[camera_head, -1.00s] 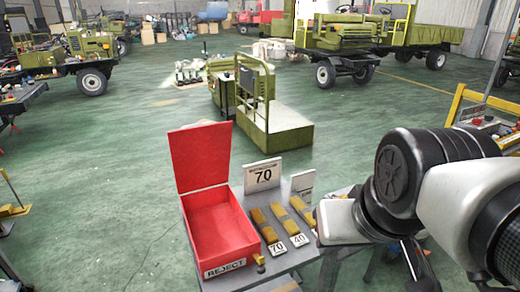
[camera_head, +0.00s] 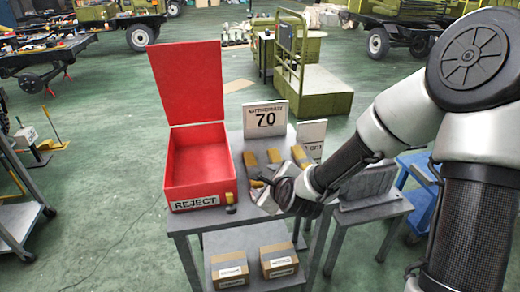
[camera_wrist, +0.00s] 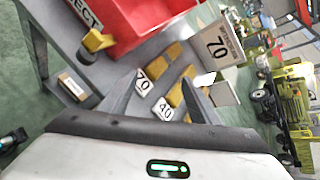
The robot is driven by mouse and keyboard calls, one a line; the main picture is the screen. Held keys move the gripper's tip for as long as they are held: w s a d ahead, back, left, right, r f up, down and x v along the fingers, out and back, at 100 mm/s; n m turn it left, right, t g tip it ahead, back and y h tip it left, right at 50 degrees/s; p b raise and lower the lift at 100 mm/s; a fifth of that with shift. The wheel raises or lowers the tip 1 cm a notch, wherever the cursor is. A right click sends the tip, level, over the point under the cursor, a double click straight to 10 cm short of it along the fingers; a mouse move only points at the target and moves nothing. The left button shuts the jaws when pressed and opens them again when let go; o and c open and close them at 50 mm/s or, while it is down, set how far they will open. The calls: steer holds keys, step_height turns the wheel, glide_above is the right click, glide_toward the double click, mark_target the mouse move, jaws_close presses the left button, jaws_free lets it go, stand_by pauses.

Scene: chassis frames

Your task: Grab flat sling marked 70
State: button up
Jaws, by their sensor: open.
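The flat sling marked 70 (camera_head: 250,160) is a yellow strip lying leftmost of the yellow strips on the grey table.
A red open REJECT box (camera_head: 197,190) stands left of the slings, with a small yellow-and-black object (camera_head: 231,203) beside its front corner. A white sign reading 70 (camera_head: 265,119) stands behind them. Cardboard boxes (camera_head: 229,271) sit on the lower shelf. A blue cart (camera_head: 421,205) is at right.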

steer(key=f+m, duration=0.1)
steer(key=m, duration=0.1)
steer(key=w+f+m+t+b, duration=0.1)
steer(key=m, duration=0.1)
steer(key=f+m, duration=0.1)
steer(key=m, duration=0.1)
steer(key=shift+w+a+f+m+t+b, duration=0.2)
steer(key=shift+f+m+t+b, duration=0.1)
steer(key=shift+f+b, duration=0.1)
steer(key=m, duration=0.1)
steer(key=w+m, duration=0.1)
steer(key=shift+d+f+m+t+b, duration=0.1)
steer(key=shift+f+m+t+b, duration=0.05)
steer(key=shift+m+t+b, duration=0.2)
steer(key=shift+m, duration=0.25)
steer(key=b+x, duration=0.1)
steer(key=x, duration=1)
steer(key=shift+w+f, duration=0.1)
steer(key=shift+w, duration=0.35)
steer(key=b+x, duration=0.1)
steer(key=x, duration=0.3)
steer(key=shift+f, duration=0.25)
steer(key=shift+w+f+h, duration=0.15)
steer(key=shift+w+h, duration=0.15)
steer(key=shift+w, duration=0.15)
steer(key=c, duration=1.4)
